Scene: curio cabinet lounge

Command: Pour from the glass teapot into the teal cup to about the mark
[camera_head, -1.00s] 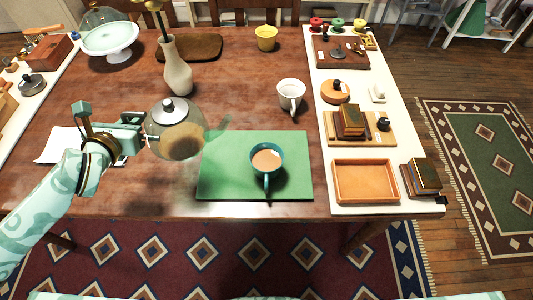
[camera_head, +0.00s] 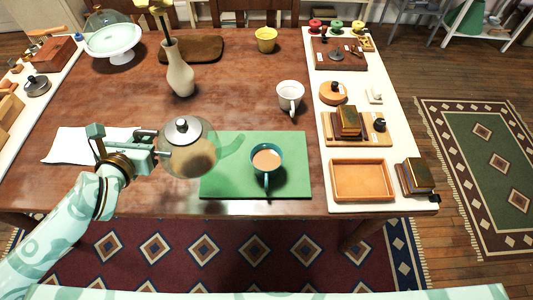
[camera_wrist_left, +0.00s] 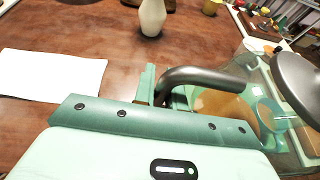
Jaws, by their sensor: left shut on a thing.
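The glass teapot (camera_head: 193,160) has a grey lid and a green spout and holds brown liquid. My left gripper (camera_head: 155,153) is shut on its dark handle, which also shows in the left wrist view (camera_wrist_left: 205,76). The teapot looks upright, over the left edge of the green mat (camera_head: 225,181), with its spout pointing right toward the cup. The teal cup (camera_head: 279,168) stands on the mat with light brown liquid inside. I cannot make out a mark on it. No stream shows between spout and cup. My right gripper is not in view.
A white mug (camera_head: 289,94) stands behind the mat, and a cream vase (camera_head: 179,75) behind the teapot. White paper (camera_head: 75,146) lies at left. An orange tray (camera_head: 362,180) and books (camera_head: 415,177) are at right. A yellow cup (camera_head: 266,38) stands at the back.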

